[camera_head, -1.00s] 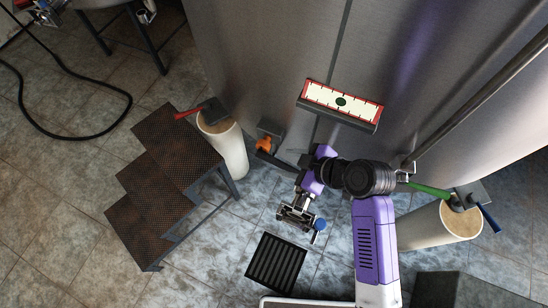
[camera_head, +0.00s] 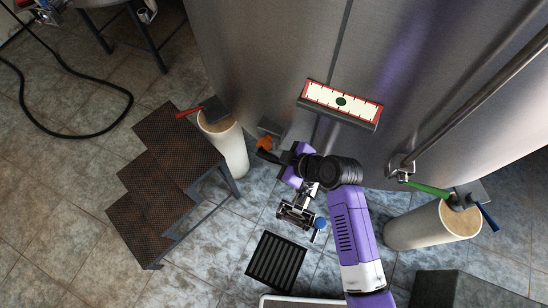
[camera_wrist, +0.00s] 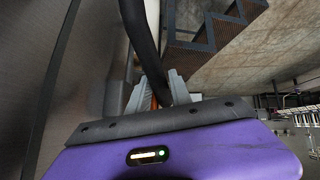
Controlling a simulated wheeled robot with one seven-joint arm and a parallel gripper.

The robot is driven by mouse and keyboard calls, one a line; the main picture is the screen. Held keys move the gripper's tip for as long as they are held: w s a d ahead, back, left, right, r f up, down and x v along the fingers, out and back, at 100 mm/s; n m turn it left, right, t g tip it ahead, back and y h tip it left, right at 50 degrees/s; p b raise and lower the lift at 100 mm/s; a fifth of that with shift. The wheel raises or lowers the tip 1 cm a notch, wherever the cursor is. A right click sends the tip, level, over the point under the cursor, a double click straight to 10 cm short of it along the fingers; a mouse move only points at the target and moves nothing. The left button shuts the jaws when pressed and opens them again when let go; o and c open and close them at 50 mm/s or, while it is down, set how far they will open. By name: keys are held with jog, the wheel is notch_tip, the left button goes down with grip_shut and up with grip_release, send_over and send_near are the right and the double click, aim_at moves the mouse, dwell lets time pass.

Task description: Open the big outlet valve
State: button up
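A black lever with an orange hub (camera_head: 264,144) sits low at the front of the steel tank (camera_head: 270,60), left of centre in the head view. My gripper (camera_head: 284,157) is at this lever and covers much of it. In the wrist view the black lever (camera_wrist: 147,45) runs down between the two grey fingers of my gripper (camera_wrist: 158,92). The fingers stand apart, with a bit of orange showing between them. Contact with the lever cannot be made out. A metal fitting (camera_head: 296,214) with a blue knob (camera_head: 319,223) is below my arm.
A dark step stand (camera_head: 165,160) and a white cylinder (camera_head: 228,145) with a red-handled tool stand to the left. Another white cylinder (camera_head: 425,228) with green- and blue-handled tools stands to the right. A floor drain grate (camera_head: 275,261) lies below. A gauge panel (camera_head: 340,102) is on the tank.

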grip_shut()
dwell(1.1)
